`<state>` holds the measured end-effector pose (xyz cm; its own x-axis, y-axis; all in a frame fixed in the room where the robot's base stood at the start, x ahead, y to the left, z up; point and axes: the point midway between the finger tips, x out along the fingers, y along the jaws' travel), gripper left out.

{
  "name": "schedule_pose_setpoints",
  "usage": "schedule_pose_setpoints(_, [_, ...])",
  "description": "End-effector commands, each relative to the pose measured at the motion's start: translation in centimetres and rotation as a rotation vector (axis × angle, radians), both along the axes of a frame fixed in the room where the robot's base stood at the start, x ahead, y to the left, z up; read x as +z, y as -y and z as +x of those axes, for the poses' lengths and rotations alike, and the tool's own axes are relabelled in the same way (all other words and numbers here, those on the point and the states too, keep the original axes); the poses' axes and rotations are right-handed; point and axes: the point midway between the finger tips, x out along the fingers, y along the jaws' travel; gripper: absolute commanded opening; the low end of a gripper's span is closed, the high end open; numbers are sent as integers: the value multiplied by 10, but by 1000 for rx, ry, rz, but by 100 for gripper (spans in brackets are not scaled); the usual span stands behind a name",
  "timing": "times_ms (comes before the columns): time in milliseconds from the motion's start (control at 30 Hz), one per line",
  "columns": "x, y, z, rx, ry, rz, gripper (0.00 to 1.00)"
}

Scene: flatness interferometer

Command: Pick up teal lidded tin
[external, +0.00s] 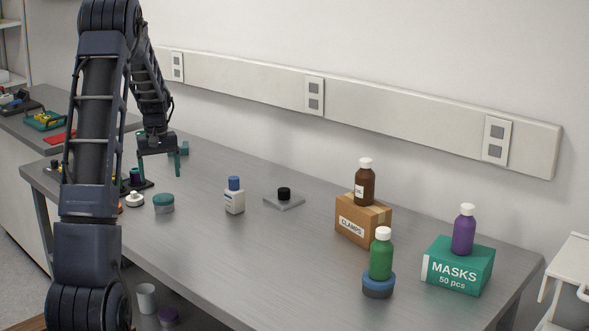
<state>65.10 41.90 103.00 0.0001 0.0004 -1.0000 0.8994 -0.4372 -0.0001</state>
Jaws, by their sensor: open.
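A short round tin with a teal lid and a greyish body (163,204) stands upright on the grey workbench, left of the white bottle with the blue cap. My gripper (160,170) hangs over the bench with its fingers pointing down and spread apart. It is open and empty. In the picture it is above the tin and apart from it; the exact distance in depth is hard to tell. A small teal item (183,149) shows just behind the right finger, too small to name.
The white bottle (235,202) and a flat grey plate with a black knob (284,199) stand to the right. A white round item (134,200) is close on the tin's left. Farther right are a cardboard box (350,227) and a teal masks box (460,270), both with bottles on top.

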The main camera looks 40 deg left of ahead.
Motion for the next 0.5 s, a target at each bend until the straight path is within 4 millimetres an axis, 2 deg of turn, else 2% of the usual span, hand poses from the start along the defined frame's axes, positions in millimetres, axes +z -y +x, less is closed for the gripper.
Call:
schedule_pose_setpoints(200, [-32,0,0,-1,-2,-1,84])
schedule_pose_setpoints(500, [-52,-2,2,-1,-2,-1,84])
